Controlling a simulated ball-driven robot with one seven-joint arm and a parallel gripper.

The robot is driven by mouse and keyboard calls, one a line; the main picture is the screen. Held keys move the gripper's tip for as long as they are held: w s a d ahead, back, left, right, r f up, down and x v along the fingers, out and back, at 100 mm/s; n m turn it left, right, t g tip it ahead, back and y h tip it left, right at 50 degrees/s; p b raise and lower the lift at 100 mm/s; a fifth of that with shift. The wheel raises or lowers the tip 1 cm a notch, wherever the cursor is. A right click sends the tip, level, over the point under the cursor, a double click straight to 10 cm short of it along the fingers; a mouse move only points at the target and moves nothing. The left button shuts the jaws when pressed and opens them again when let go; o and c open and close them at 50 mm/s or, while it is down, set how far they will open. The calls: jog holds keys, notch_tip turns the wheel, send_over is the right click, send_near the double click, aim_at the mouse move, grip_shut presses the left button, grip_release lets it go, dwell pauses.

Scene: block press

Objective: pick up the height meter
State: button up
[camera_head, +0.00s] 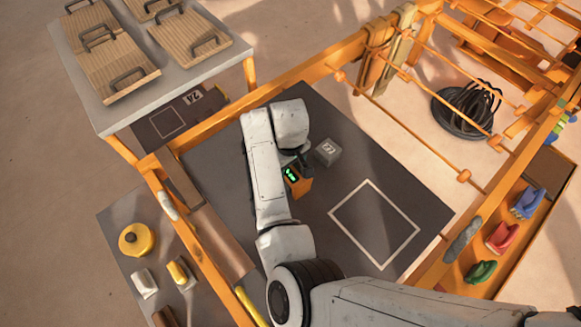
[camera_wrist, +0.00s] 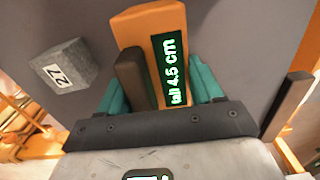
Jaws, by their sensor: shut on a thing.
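The height meter is an orange block with a dark display and green digits; it shows in the head view (camera_head: 301,187) beside the end of my arm. In the wrist view the height meter (camera_wrist: 150,25) stands between my teal fingers, and its display reads "tall 4.5 cm". A dark brown piece (camera_wrist: 130,72) lies along its left side. My gripper (camera_wrist: 160,88) is shut on the height meter. In the head view my arm hides part of the gripper. I cannot tell whether the meter touches the table.
A grey block (camera_head: 327,152) with a number label sits close by on the dark table; the wrist view shows it too (camera_wrist: 64,66), marked 27. A white square outline (camera_head: 373,222) to the right is empty. An orange frame (camera_head: 310,72) borders the table.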

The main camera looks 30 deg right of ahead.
jog(key=shift+r, duration=0.55)
notch_tip(320, 180, up, 2)
jog(key=shift+r, duration=0.1)
jog(key=s+r, duration=0.1)
jog(key=r, duration=0.1)
jog(key=s+r, duration=0.2)
jog(key=s+a+r, duration=0.1)
jog(key=s, duration=0.1)
jog(key=shift+r, duration=0.4)
jog(key=s+a+r+p, duration=0.1)
jog(key=s+r, duration=0.3)
jog(key=s, duration=0.4)
jog(key=shift+s+a, duration=0.2)
jog(key=shift+a, duration=0.1)
